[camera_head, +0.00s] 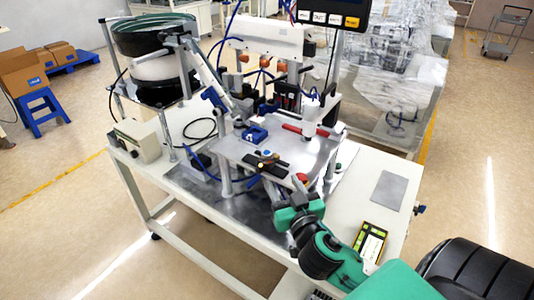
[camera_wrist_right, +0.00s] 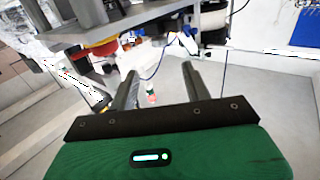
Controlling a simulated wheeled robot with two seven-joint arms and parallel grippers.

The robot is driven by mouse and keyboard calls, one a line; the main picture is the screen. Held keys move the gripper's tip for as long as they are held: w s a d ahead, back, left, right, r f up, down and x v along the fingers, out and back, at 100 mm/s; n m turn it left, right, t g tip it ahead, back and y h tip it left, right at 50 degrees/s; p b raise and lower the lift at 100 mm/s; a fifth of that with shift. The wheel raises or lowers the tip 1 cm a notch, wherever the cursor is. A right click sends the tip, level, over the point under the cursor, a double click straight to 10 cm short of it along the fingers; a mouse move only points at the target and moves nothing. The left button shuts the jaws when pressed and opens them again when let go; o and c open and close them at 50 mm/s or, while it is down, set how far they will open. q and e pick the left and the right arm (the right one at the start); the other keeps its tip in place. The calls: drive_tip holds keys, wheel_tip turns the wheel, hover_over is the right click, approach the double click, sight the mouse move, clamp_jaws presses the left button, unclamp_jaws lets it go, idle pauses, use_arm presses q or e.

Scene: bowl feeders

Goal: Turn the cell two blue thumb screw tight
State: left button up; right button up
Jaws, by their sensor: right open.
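A small dark blue knob (camera_head: 419,209) sticks out from the right edge of the white table in the head view. A small blue part also shows on the grey fixture plate; I cannot tell which of these is the blue thumb screw. My right gripper (camera_head: 298,193) is at the front edge of the fixture plate, apart from the knob and to its left. In the right wrist view, its two grey fingers (camera_wrist_right: 160,68) are spread with nothing held between them. My left gripper is out of view.
The grey fixture plate (camera_head: 232,150) stands on posts over the white table (camera_head: 345,213). A bowl feeder (camera_head: 150,35) is at the back left. A yellow-black handheld device (camera_head: 371,243) and a grey pad (camera_head: 389,190) lie on the table's right part.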

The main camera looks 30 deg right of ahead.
sight(269, 157)
drive_tip(key=p+x, duration=0.4)
drive_tip(key=x, duration=0.8)
drive_tip(key=shift+w+d+r, duration=0.1)
drive_tip(key=shift+w, duration=0.15)
drive_tip(key=shift+w+d+p, duration=0.15)
drive_tip(key=shift+w+p, duration=0.2)
drive_tip(key=shift+w, duration=0.2)
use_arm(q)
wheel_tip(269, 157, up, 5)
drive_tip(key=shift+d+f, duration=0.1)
use_arm(e)
drive_tip(key=shift+c, duration=0.4)
